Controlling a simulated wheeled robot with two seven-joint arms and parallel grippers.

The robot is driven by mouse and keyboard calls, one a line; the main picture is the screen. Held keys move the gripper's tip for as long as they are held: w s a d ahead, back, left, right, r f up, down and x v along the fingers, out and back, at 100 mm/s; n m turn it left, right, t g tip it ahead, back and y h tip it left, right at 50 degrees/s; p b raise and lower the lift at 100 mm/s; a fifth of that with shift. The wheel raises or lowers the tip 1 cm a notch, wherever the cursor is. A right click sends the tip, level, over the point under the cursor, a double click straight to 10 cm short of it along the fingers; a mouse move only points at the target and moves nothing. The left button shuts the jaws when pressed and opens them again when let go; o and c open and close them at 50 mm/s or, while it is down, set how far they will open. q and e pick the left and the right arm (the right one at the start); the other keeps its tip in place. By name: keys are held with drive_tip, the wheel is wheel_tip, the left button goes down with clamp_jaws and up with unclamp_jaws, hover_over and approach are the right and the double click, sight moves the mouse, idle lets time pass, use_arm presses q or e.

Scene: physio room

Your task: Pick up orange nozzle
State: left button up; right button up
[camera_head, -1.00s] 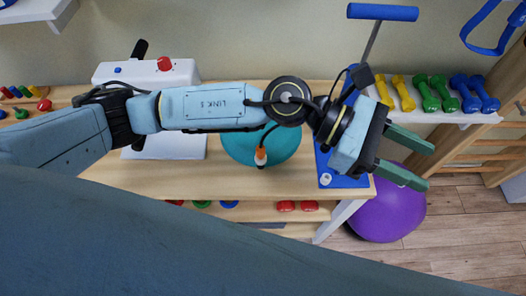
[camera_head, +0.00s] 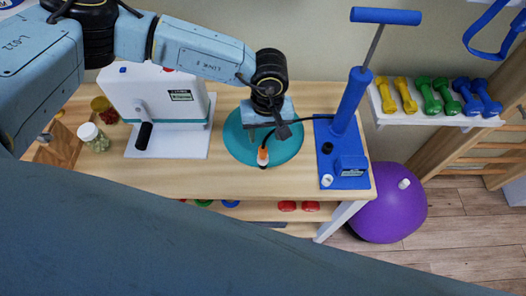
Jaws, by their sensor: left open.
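The orange nozzle (camera_head: 262,157) lies over the round teal disc (camera_head: 237,145) on the wooden table, near its front edge. A black hose runs from it to the blue hand pump (camera_head: 351,101). My left gripper (camera_head: 268,117) is just above and behind the nozzle, over the disc. It points down, and its fingers are mostly hidden under the wrist. It is open and not holding the nozzle, which is still on the disc. My right gripper is out of view.
A white machine (camera_head: 165,100) with a black crank stands left of the disc. A white-lidded jar (camera_head: 94,138) is further left. A purple ball (camera_head: 391,207) is on the floor at right. Yellow, green and blue dumbbells (camera_head: 438,95) line a shelf.

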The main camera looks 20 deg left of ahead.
sight(263, 147)
use_arm(q)
drive_tip(key=f, duration=0.4)
drive_tip(key=s+f+p, duration=0.1)
drive_tip(key=f, duration=0.1)
drive_tip(key=shift+a+f, duration=0.15)
drive_tip(key=shift+f, duration=0.05)
drive_tip(key=c, duration=1)
